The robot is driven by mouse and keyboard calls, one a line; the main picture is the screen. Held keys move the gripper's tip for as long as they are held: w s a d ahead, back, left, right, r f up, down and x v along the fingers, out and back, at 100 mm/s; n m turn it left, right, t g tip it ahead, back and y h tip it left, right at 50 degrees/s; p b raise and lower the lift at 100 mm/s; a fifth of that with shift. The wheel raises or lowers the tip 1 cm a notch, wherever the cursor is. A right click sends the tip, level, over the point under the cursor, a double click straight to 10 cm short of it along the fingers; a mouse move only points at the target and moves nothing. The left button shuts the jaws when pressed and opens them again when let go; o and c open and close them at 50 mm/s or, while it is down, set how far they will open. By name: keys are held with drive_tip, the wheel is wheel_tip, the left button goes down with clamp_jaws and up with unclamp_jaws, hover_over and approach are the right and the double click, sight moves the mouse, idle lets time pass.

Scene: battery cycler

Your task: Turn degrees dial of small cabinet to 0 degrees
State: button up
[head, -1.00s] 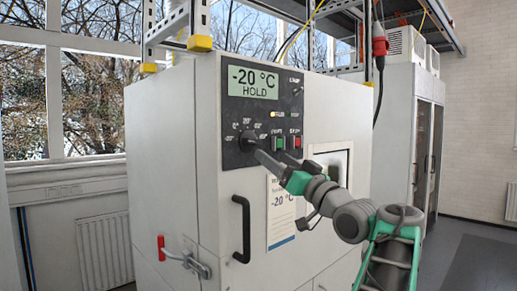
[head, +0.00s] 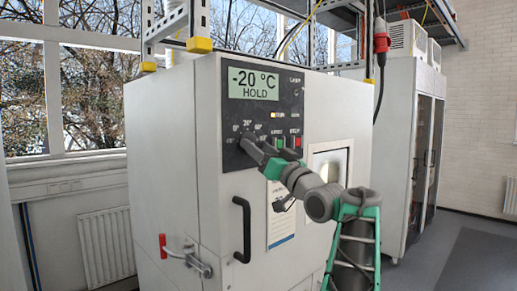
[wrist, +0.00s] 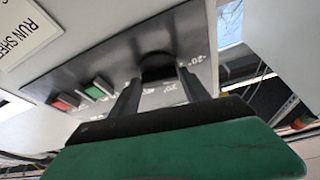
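The degrees dial, a black round knob (wrist: 157,66), sits on the dark control panel (head: 234,111) of the small grey-white cabinet (head: 170,170). Degree marks, including 0° and 20°, ring it. My gripper (wrist: 158,80) is at the dial, with one finger on each side of the knob, seemingly touching it. In the head view my gripper (head: 250,143) covers most of the dial. The dial's pointer is hidden, so its setting cannot be read. The display (head: 253,86) reads -20 °C HOLD.
Green (head: 279,142) and red (head: 295,141) buttons lie right of the dial, close to my gripper. A black door handle (head: 242,229) and a red-tipped latch (head: 185,256) are below. A taller cabinet (head: 398,150) stands behind at right, with free floor in front.

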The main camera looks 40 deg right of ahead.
drive_tip(key=c, duration=0.9)
drive_tip(key=shift+m, duration=0.4)
drive_tip(key=m+h, duration=0.1)
drive_tip(key=m, duration=0.1)
drive_tip(key=m+h, duration=0.1)
drive_tip(key=m+g+h, duration=0.1)
drive_tip(key=m, duration=0.1)
drive_tip(key=shift+a+r+m+p, duration=0.2)
drive_tip(key=shift+a+m+p, duration=0.1)
drive_tip(key=shift+p, duration=0.1)
drive_tip(key=shift+m+g+h+p, duration=0.35)
drive_tip(key=shift+m+h, duration=0.05)
drive_tip(key=shift+m, duration=0.7)
drive_tip(key=shift+m+g+h+p, duration=0.3)
drive_tip(key=shift+m+g+h, duration=0.1)
drive_tip(key=shift+m, duration=0.7)
drive_tip(key=o, duration=1.4)
drive_tip(key=shift+s+f, duration=0.1)
